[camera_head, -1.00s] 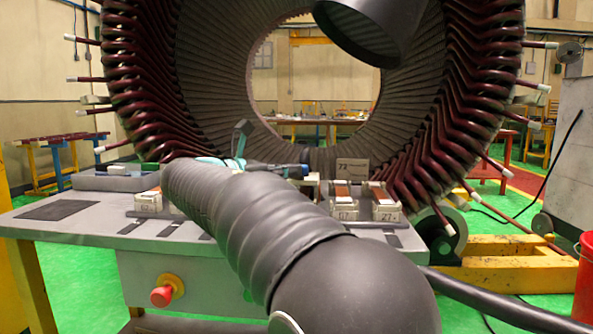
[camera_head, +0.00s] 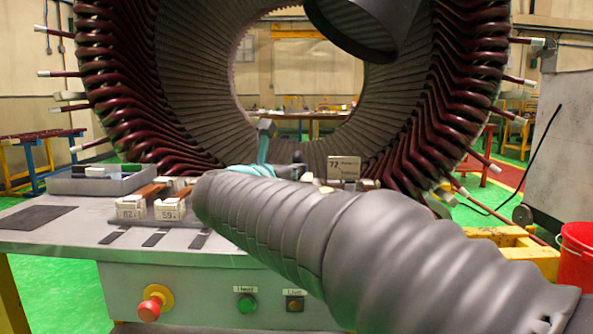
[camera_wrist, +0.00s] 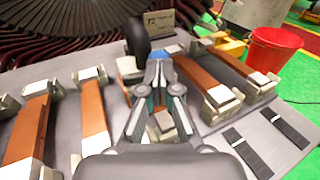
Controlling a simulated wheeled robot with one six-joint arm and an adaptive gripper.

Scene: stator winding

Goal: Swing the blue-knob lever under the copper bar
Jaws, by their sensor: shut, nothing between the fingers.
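My gripper (camera_wrist: 159,62) is shut and empty in the middle of the wrist view, reaching over the bench among the copper bars. One copper bar (camera_wrist: 127,66) shows partly behind it. The lever is not clearly visible. Other copper bars lie in pale end blocks to the left (camera_wrist: 95,118) and right (camera_wrist: 203,73). In the head view my arm hides the gripper's fingertips and most of the bars.
The large stator (camera_head: 105,75) stands behind the bench (camera_head: 55,240). A numbered plate (camera_head: 344,169) stands at the bench's back. A grey tray (camera_head: 95,184) sits at the left. A red bucket (camera_head: 577,255) stands on the floor at the right.

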